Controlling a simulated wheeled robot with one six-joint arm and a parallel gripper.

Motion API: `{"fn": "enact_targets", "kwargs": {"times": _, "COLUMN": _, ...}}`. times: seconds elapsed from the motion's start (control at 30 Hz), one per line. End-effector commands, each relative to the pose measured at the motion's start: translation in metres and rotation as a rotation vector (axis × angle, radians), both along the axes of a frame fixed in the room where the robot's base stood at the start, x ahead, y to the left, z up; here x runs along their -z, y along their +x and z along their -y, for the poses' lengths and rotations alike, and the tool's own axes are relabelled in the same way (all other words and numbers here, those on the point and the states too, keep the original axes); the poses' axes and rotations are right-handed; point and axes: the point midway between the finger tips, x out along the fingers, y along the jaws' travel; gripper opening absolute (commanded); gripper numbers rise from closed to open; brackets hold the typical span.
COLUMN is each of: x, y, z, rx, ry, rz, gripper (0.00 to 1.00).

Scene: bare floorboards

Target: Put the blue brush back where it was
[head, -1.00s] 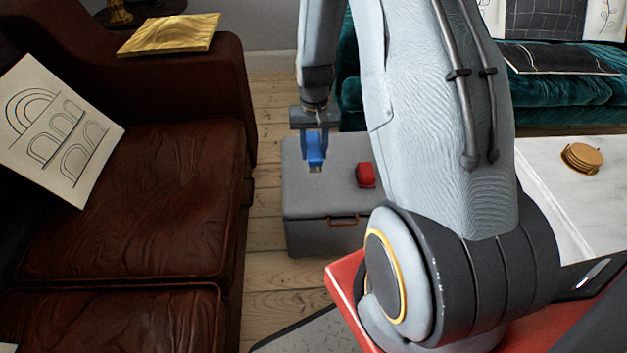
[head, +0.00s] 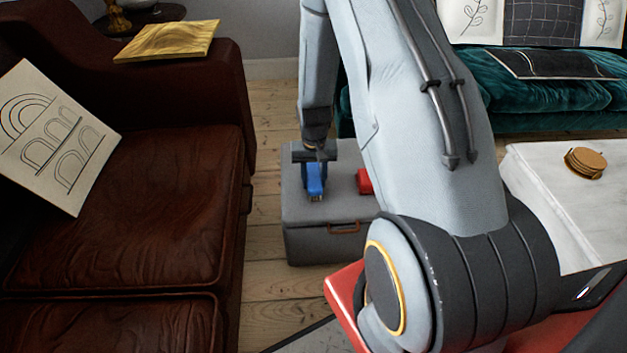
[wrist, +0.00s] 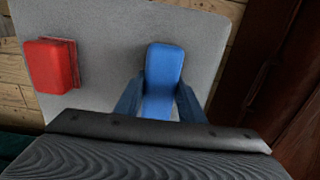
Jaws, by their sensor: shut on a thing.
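The blue brush (head: 315,179) is held in my gripper (head: 315,190) over the left part of the grey box's top (head: 345,208). In the wrist view the blue brush (wrist: 163,68) lies between the two fingers of my gripper (wrist: 160,100), which is shut on it. I cannot tell whether the brush touches the box top or is just above it. A red block-like thing (head: 364,181) is on the box top to the right of the brush, partly hidden by my arm. It shows fully in the wrist view (wrist: 51,65), apart from the brush.
A brown leather sofa (head: 130,200) stands left, with a drawing on it and a wooden board (head: 168,41) on its arm. A marble table (head: 570,215) with coasters (head: 585,163) is right. A teal sofa (head: 560,93) is behind. Bare floorboards (head: 268,180) lie between box and brown sofa.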

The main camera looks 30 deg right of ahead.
Motion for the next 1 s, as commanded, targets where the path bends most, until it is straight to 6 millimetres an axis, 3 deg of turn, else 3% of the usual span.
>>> {"fn": "enact_targets", "kwargs": {"times": 0.17, "x": 0.003, "y": 0.0, "z": 0.0, "rx": 0.0, "ry": 0.0, "rz": -0.001, "gripper": 0.15}}
{"fn": "enact_targets", "kwargs": {"times": 0.2, "x": 0.004, "y": 0.0, "z": 0.0, "rx": 0.0, "ry": 0.0, "rz": -0.001, "gripper": 0.37}}
{"fn": "enact_targets", "kwargs": {"times": 0.3, "x": 0.003, "y": 0.0, "z": 0.0, "rx": 0.0, "ry": 0.0, "rz": -0.001, "gripper": 0.54}}
{"fn": "enact_targets", "kwargs": {"times": 0.67, "x": -0.001, "y": 0.0, "z": 0.0, "rx": 0.0, "ry": 0.0, "rz": 0.0, "gripper": 0.54}}
{"fn": "enact_targets", "kwargs": {"times": 0.83, "x": -0.023, "y": 0.0, "z": 0.0, "rx": 0.0, "ry": 0.0, "rz": 0.001, "gripper": 0.54}}
{"fn": "enact_targets", "kwargs": {"times": 1.0, "x": -0.059, "y": 0.0, "z": 0.0, "rx": 0.0, "ry": -0.001, "rz": 0.003, "gripper": 0.54}}
